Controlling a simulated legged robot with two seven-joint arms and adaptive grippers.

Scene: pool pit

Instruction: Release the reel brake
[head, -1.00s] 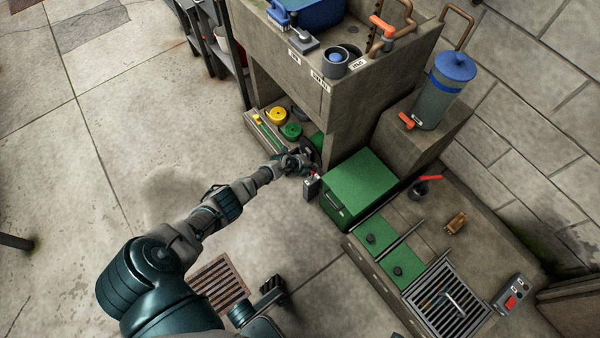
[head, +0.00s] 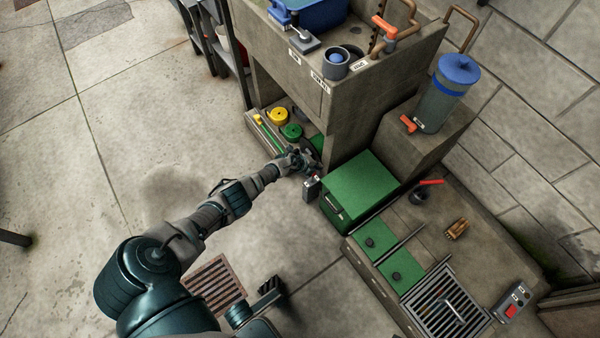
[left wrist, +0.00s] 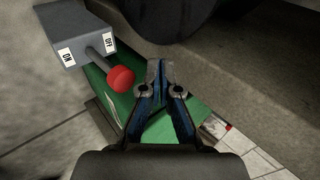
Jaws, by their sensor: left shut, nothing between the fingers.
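The brake switch is a grey box (left wrist: 75,35) with ON and OFF labels, at the upper left of the left wrist view. Its lever ends in a red knob (left wrist: 121,79). The lever comes out between the labels; I cannot tell which one it is set to. In the head view the grey box (head: 312,189) stands beside the green case. My left gripper (left wrist: 158,66) is shut and empty, just right of the red knob, with a small gap in the picture. A dark round form (left wrist: 165,18), possibly the reel, is cut off at the top.
The green case (head: 358,190) stands right of the switch. The concrete sink unit (head: 330,100) rises behind, with yellow and green coils (head: 291,131) on its low shelf. A floor grate (head: 213,284) lies below the arm.

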